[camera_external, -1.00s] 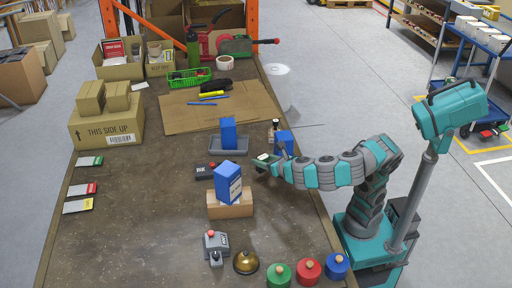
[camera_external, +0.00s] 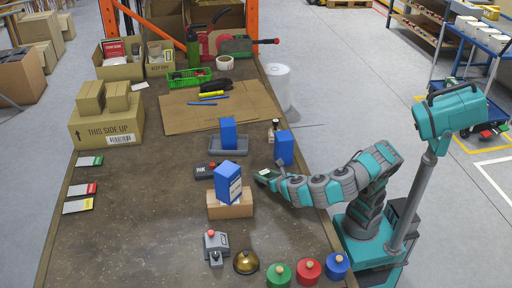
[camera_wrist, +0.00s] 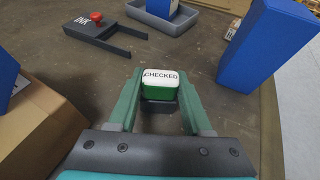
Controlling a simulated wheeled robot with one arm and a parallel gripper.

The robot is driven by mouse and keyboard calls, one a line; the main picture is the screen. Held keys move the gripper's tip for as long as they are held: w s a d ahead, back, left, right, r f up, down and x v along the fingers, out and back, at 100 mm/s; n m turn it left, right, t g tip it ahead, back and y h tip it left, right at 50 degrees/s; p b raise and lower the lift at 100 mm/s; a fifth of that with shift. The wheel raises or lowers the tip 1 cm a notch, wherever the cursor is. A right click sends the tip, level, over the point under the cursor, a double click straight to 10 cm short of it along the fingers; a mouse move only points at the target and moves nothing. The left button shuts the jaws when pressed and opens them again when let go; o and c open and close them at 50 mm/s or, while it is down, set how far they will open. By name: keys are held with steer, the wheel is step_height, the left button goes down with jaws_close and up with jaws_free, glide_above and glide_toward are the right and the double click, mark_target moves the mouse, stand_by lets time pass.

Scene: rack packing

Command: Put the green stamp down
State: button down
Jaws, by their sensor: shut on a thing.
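The green stamp (camera_wrist: 160,97) has a white top lettered "CHECKED". In the wrist view it sits upright between the two green fingers of my gripper (camera_wrist: 160,82), which are shut on it. In the external view my gripper (camera_external: 263,175) is low over the right part of the brown table (camera_external: 140,220), and the stamp is small there. A dark patch shows under the stamp; I cannot tell whether it touches the table.
A blue box (camera_external: 229,184) stands on a cardboard box (camera_external: 230,210) left of my gripper. Another blue box (camera_external: 284,148) stands just beyond it. The ink unit (camera_external: 207,170) and a grey tray (camera_external: 229,151) with a blue box lie beyond. Bare table lies in front.

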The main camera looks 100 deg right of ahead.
steer(key=shift+c, duration=1.7)
jaws_free()
steer(key=shift+f, duration=0.1)
steer(key=v, duration=1.2)
steer(key=shift+p, duration=0.35)
